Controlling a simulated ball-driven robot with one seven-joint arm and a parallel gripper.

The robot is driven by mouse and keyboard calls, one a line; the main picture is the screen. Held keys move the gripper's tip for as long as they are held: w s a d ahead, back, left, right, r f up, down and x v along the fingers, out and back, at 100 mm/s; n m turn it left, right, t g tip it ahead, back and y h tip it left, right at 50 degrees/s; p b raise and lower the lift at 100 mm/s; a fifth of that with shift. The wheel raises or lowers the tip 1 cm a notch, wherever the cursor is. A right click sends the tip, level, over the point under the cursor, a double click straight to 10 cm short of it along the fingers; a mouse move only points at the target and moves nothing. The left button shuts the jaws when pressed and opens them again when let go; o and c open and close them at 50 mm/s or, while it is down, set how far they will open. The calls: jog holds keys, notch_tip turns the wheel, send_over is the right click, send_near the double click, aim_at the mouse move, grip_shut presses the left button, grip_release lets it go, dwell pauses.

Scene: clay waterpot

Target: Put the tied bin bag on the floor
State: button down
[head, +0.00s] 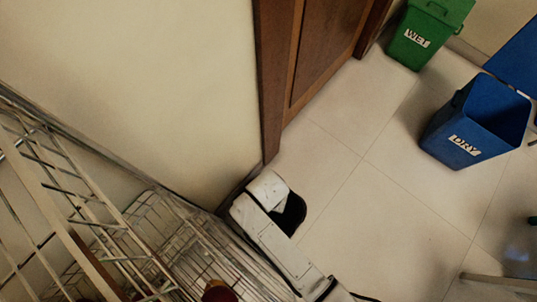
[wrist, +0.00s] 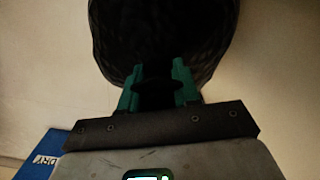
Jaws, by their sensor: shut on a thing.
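The black bin bag (wrist: 165,35) fills the top middle of the wrist view, a dark bulging mass with a faintly patterned edge. My gripper (wrist: 158,85) has green fingers shut on its narrow dark neck. The knot cannot be made out. In the head view my white arm reaches over the floor (head: 345,225) beside the wall, and it hides most of my gripper. A dark shape beside the arm there may be the bag, but I cannot tell. Whether the bag touches the floor is not clear in either view.
A blue bin marked DRY (head: 480,120) stands at the right, open at the top; its label also shows in the wrist view (wrist: 45,157). A green bin marked WET (head: 425,35) stands behind it. A wire rack (head: 150,245) fills the lower left. A brown door (head: 335,50) stands behind. Tiles between are clear.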

jog(key=shift+f, duration=0.75)
jog(key=c, duration=0.8)
grip_release()
notch_tip(320, 180, up, 12)
jog(key=p, duration=0.5)
jog(key=shift+r, duration=0.15)
jog(key=s+d+r+n, duration=0.1)
jog(key=s+d+r, duration=0.2)
jog(key=d, duration=0.6)
jog(key=s+d+r, duration=0.3)
jog(key=d, duration=0.6)
jog(key=s+d+r+n+t, duration=0.1)
jog(key=d+r, duration=0.3)
jog(key=d, duration=0.6)
jog(key=shift+s+n, duration=0.3)
jog(key=shift+s, duration=0.6)
jog(key=shift+d, duration=0.1)
